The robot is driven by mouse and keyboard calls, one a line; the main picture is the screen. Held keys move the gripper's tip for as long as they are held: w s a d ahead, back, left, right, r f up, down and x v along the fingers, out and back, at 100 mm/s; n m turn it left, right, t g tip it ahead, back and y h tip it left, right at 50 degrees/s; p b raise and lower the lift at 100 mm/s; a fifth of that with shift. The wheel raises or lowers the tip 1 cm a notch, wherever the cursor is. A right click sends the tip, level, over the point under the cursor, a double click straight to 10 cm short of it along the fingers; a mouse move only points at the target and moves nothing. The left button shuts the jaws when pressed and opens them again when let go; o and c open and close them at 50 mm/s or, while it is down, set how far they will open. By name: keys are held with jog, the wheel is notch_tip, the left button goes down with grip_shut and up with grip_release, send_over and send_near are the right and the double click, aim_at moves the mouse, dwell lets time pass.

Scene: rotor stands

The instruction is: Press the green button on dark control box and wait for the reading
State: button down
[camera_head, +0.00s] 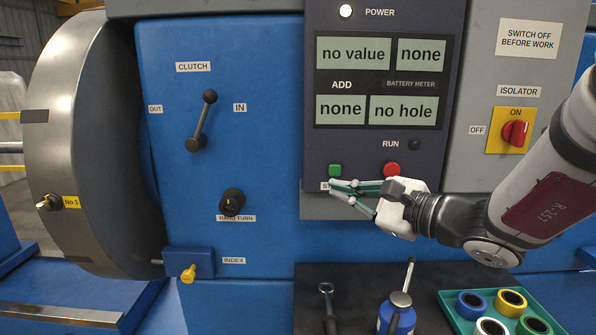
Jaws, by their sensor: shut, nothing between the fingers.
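The dark control box (315,155) stands upright in the middle right of the view. Its green button (335,170) is at the lower left, with a red button (392,170) to its right. The display (381,82) reads "no value", "none", "none" and "no hole". The white power lamp (345,11) is bright; the run lamp (414,145) is dark. My gripper (334,191) is shut and empty, with its fingertips just below the green button. I cannot tell whether they touch the box. The fingers partly cover the label under the button.
A red isolator switch (515,132) is at the right, near my arm. A clutch lever (201,120) and a hand-turn knob (232,201) are on the blue panel. A blue bottle (397,316), a wrench (328,305) and a green tray (452,303) with rings are below.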

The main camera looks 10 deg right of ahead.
aim_at(338, 175)
jog(key=shift+w, duration=0.15)
jog(key=shift+w+d+b, duration=0.3)
jog(key=shift+w+b, duration=0.2)
jog(key=shift+w, duration=0.9)
jog(key=shift+w+d+b, duration=0.25)
jog(key=shift+w+b, duration=0.3)
jog(key=shift+w, duration=0.85)
jog(key=shift+w+d+b, duration=0.3)
jog(key=shift+w+b, duration=0.2)
jog(key=shift+w, duration=0.9)
jog(key=shift+w, duration=0.4)
